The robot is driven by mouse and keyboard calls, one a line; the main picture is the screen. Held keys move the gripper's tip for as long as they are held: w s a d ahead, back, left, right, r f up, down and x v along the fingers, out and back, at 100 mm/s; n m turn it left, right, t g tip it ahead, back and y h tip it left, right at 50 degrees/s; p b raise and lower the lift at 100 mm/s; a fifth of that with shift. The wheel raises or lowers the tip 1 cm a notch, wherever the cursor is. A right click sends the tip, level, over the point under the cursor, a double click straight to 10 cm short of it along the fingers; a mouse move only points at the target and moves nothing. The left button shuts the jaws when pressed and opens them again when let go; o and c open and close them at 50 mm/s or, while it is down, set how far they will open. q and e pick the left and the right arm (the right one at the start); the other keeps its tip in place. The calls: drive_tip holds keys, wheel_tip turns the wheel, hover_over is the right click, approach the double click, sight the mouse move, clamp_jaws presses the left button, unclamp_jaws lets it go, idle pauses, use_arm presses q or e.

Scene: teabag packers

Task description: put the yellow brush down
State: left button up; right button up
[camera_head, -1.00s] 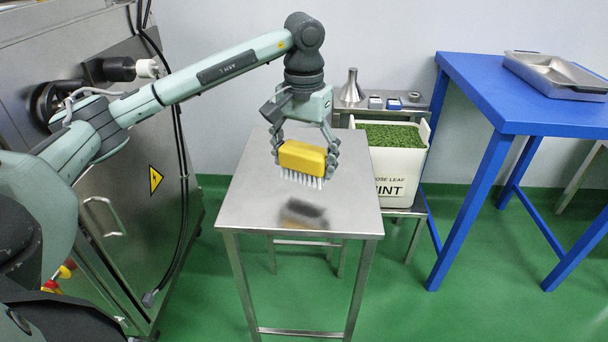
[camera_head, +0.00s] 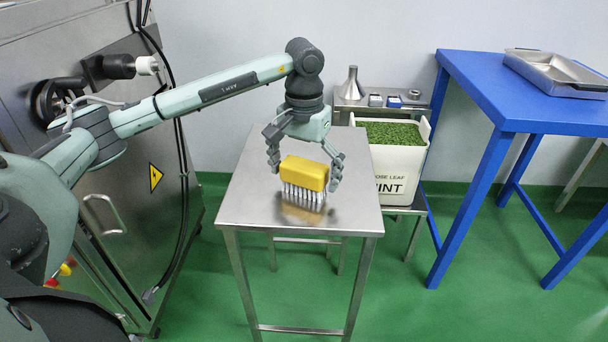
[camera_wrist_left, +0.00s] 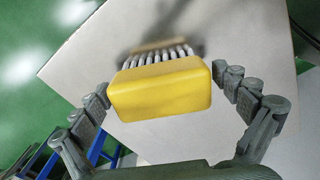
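The yellow brush (camera_head: 304,173) stands upright on the small steel table (camera_head: 246,206), its pale bristles down and their tips seemingly on the top. My left gripper (camera_head: 304,176) is above it with one finger at each end of the yellow block. The fingers look spread, with narrow gaps to the block, so the gripper is open around the brush. In the left wrist view the brush (camera_wrist_left: 160,90) sits between the two fingers (camera_wrist_left: 161,85), its bristles pointing away. My right gripper is not in view.
A white bin (camera_head: 398,168) of green leaf stands behind the table on the right. A metal funnel (camera_head: 352,86) and small blocks are on a rear shelf. A blue table (camera_head: 478,88) with a metal tray (camera_head: 556,76) is at right. The steel top around the brush is clear.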

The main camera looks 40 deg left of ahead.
sight(304, 164)
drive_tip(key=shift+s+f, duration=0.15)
use_arm(q)
drive_tip(key=shift+r, duration=0.15)
wheel_tip(304, 164, up, 2)
drive_tip(key=shift+w+r, duration=0.1)
wheel_tip(304, 164, up, 8)
drive_tip(key=shift+r, duration=0.65)
drive_tip(key=shift+r+p, duration=0.3)
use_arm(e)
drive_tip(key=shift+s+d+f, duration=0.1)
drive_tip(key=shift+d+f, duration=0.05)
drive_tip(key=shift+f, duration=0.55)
use_arm(q)
drive_tip(key=shift+f, duration=0.1)
